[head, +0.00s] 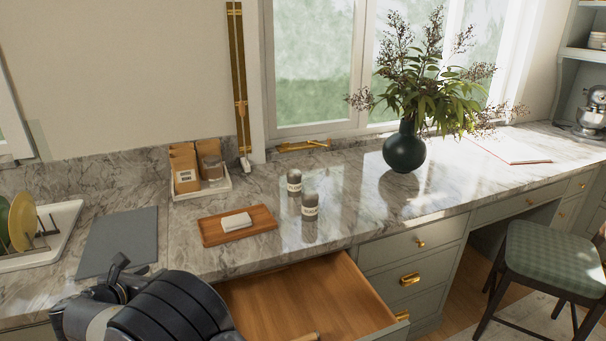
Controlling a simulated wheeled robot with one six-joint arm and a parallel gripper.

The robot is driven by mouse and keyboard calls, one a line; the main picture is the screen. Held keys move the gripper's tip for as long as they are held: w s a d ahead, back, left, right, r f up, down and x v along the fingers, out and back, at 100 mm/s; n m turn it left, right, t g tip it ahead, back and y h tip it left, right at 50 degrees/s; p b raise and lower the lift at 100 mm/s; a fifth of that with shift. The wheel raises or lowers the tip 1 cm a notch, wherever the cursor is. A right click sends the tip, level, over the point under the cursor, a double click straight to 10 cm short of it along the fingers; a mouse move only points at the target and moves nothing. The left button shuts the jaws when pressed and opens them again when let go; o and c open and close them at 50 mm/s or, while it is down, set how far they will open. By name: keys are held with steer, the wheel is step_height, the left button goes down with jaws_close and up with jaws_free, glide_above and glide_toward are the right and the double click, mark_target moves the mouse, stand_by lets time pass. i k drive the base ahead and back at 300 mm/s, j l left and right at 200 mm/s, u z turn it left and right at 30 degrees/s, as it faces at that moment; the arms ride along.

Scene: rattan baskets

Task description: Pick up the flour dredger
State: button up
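Two small dark-topped shakers with pale labels stand upright on the marble counter (345,185), in the middle of the head view. One shaker (294,181) is farther back and left; the other shaker (310,206) is nearer and right. The label text is too small to read, so I cannot tell which is the flour dredger. My dark arm fills the lower left. What seems to be part of my gripper (118,268) shows at its upper end, well left of both shakers and apart from them. Its fingertips are not clear.
A wooden board (258,233) with a white block (236,222) lies left of the shakers. Behind it is a white tray (186,195) with packets. An open wooden drawer (290,302) juts out below the counter. A dark vase (404,150) stands right.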

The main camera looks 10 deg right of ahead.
mark_target(294, 177)
steer(key=i+l, duration=0.15)
steer(key=l, duration=0.25)
steer(key=i+l+u, duration=0.15)
steer(key=l, duration=0.25)
steer(key=i+l, duration=0.15)
steer(key=l, duration=0.25)
steer(key=i+l+u, duration=0.15)
steer(key=l, duration=0.7)
steer(key=i+l+u, duration=0.1)
steer(key=l, duration=0.3)
steer(key=i+l+u, duration=0.1)
steer(key=i+l, duration=0.65)
steer(key=l, duration=0.15)
steer(key=u, duration=0.05)
